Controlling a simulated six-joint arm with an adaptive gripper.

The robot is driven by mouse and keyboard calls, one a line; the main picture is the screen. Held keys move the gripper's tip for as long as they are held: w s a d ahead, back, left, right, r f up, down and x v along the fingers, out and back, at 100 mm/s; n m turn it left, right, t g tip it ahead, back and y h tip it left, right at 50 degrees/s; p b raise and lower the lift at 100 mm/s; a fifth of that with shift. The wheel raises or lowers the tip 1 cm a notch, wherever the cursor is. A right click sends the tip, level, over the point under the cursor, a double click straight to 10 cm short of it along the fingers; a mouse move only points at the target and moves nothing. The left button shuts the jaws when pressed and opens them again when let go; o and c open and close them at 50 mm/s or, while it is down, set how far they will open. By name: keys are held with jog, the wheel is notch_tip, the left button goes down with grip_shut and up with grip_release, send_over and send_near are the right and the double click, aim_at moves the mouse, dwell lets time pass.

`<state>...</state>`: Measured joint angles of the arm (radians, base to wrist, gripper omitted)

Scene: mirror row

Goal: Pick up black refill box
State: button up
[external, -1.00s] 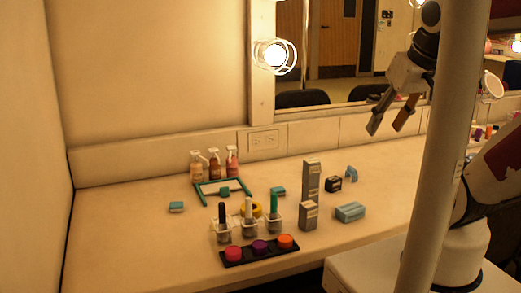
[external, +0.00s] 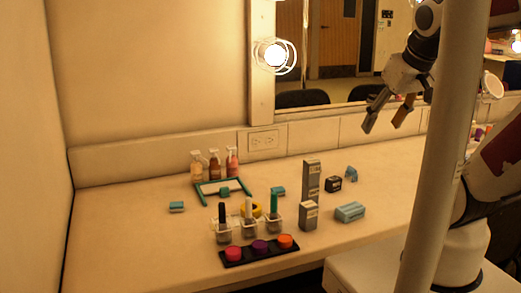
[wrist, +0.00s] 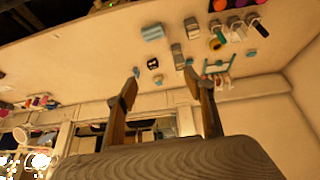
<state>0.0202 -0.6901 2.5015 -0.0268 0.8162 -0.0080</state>
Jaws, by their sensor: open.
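The black refill box (external: 334,184) is a small dark cube with a pale label. It stands on the counter beside the tall grey box (external: 311,180). It also shows in the wrist view (wrist: 153,64), beyond and between my fingertips. My gripper (external: 384,124) is open and empty, well above the counter and to the right of the black box in the external view. Both fingers (wrist: 162,72) show apart in the wrist view.
A shorter grey box (external: 308,216), a light blue box (external: 350,212) and a small blue item (external: 351,173) stand close around it. Bottle holders and a black tray (external: 259,255) with coloured pots lie left.

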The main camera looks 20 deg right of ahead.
jog(key=w+d+f+t+h, duration=0.1)
jog(key=w+d+f, duration=0.15)
jog(key=w, duration=0.25)
jog(key=w+d+f, duration=0.1)
jog(key=w+d, duration=0.2)
jog(key=w, duration=0.3)
jog(key=n+t+y, duration=0.3)
jog(key=n+t, duration=0.1)
send_over(334, 179)
jog(key=s+d, duration=0.2)
jog(key=s, duration=0.3)
jog(key=f, duration=2)
jog(key=shift+w+d+f, duration=0.1)
jog(key=shift+w+d, duration=0.1)
jog(key=shift+s+a+f+m+t+y, duration=0.15)
jog(key=shift+a+f+m+t+y, duration=0.15)
jog(key=shift+f, duration=0.2)
jog(key=shift+s+a+f+m+t+y, duration=0.1)
jog(key=shift+f+t+y, duration=0.1)
jog(key=shift+f+t, duration=0.25)
jog(key=shift+s+a+f+m+t, duration=0.2)
jog(key=shift+s+f+m+t, duration=0.2)
jog(key=shift+f, duration=0.2)
jog(key=shift+x, duration=1.3)
